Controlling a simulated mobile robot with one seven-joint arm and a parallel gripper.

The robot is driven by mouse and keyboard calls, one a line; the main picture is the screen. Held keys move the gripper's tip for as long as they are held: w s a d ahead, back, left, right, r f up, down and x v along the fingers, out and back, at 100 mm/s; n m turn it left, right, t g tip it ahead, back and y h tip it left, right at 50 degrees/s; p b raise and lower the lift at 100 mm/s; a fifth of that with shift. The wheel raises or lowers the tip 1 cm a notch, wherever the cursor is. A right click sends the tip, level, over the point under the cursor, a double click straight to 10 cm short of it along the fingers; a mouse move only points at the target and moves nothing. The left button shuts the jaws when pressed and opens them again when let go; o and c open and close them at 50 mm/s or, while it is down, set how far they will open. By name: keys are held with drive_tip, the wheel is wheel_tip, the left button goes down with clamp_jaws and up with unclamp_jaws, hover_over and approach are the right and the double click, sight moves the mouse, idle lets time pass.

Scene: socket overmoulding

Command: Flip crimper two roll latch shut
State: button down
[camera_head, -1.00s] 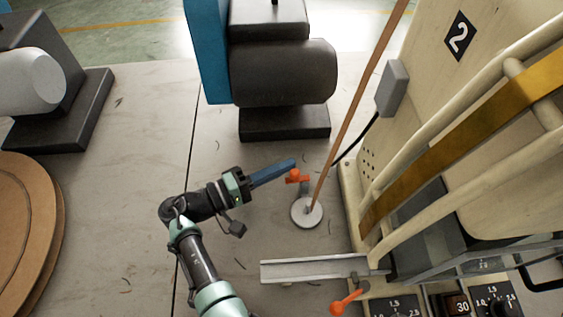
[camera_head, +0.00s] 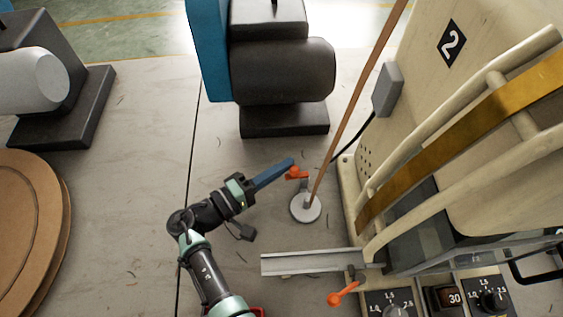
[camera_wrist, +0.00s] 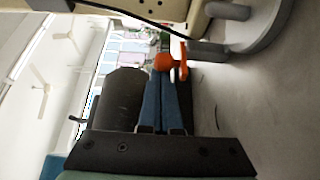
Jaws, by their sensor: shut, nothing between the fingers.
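Crimper two is the cream machine (camera_head: 500,140) at right, marked with a "2" plate. A small orange latch (camera_head: 297,173) sits on a grey post by a round grey base (camera_head: 305,208), at the foot of a thin brown strip. My gripper (camera_head: 292,162) has blue fingers closed together, with the tips just left of the orange latch; I cannot tell whether they touch. In the wrist view the closed fingers (camera_wrist: 160,105) point ahead and the orange latch (camera_wrist: 170,62) shows just beyond and right of their tips. Another orange lever (camera_head: 343,294) is at the machine's front edge.
A grey rail (camera_head: 312,261) juts left from the machine, below my gripper. A dark roller unit with a blue side (camera_head: 283,72) stands behind. Brown discs (camera_head: 30,235) lie at left.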

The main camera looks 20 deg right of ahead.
drive_tip(key=shift+s+a, duration=0.1)
drive_tip(key=shift+s, duration=0.4)
drive_tip(key=shift+s+p, duration=0.3)
drive_tip(key=shift+s, duration=0.55)
idle(0.6)
drive_tip(key=b+v, duration=0.2)
drive_tip(key=v, duration=1.1)
